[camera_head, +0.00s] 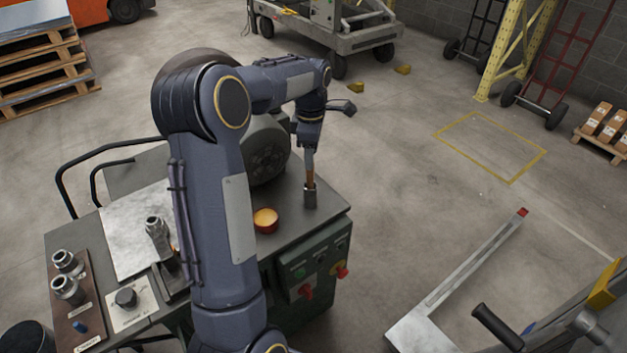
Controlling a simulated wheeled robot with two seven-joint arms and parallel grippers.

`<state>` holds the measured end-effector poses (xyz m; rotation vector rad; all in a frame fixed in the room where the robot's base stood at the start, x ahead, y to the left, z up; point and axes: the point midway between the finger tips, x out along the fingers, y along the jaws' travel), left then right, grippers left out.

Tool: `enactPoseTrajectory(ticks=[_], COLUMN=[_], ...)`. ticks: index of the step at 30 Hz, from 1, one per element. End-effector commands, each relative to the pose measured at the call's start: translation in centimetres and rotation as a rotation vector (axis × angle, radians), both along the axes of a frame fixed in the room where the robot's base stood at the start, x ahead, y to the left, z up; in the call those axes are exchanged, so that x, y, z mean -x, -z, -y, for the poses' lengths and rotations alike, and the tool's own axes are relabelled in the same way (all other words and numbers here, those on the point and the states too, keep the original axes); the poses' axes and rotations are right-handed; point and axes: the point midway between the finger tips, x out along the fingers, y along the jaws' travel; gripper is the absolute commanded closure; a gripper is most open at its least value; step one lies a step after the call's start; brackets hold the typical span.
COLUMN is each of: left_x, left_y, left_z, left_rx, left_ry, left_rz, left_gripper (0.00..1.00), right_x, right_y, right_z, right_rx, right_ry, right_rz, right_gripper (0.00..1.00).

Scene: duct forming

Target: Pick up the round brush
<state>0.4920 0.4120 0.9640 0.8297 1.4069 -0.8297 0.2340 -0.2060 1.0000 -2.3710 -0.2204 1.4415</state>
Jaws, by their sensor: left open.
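What looks like the round brush (310,180) stands upright near the right corner of the green machine's grey top (290,200). It has a thin stem, a brownish part and a dark cylinder at its foot; I cannot tell whether the cylinder is a holder. My left gripper (309,146) reaches in from above and points down at the upper end of the stem. It is open; its fingers are small here, and I cannot tell whether they touch the stem. My right gripper is not in view.
A red round cup with a glowing orange inside (266,219) stands left of the brush.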

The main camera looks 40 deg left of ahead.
Motion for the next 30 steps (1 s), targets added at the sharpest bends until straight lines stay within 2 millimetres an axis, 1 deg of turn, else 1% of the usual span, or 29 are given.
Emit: enactPoseTrajectory(ticks=[3,7,10,16,17,27,30], left_x=[0.4,0.4,0.4,0.4,0.4,0.4,0.4], left_y=[1.9,3.6,4.2,4.2,4.2,4.2,4.2], left_z=[-0.1,-0.1,-0.1,-0.1,-0.1,-0.1,-0.1], left_rx=[0.001,0.001,0.000,0.000,0.000,0.000,0.000], left_ry=[-0.001,0.000,0.001,0.001,0.001,0.001,0.001], left_rz=[-0.004,-0.003,-0.001,0.000,0.000,0.000,0.001], left_gripper=[0.54,0.54,0.54,0.54,0.56,1.00,1.00], right_x=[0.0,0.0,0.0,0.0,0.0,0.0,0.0], right_y=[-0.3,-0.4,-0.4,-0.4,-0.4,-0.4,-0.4], right_z=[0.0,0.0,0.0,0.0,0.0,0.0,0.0], right_rx=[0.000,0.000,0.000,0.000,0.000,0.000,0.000], right_ry=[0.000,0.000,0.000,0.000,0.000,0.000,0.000], right_rz=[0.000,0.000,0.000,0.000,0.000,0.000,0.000], right_gripper=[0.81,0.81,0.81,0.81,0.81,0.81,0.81])
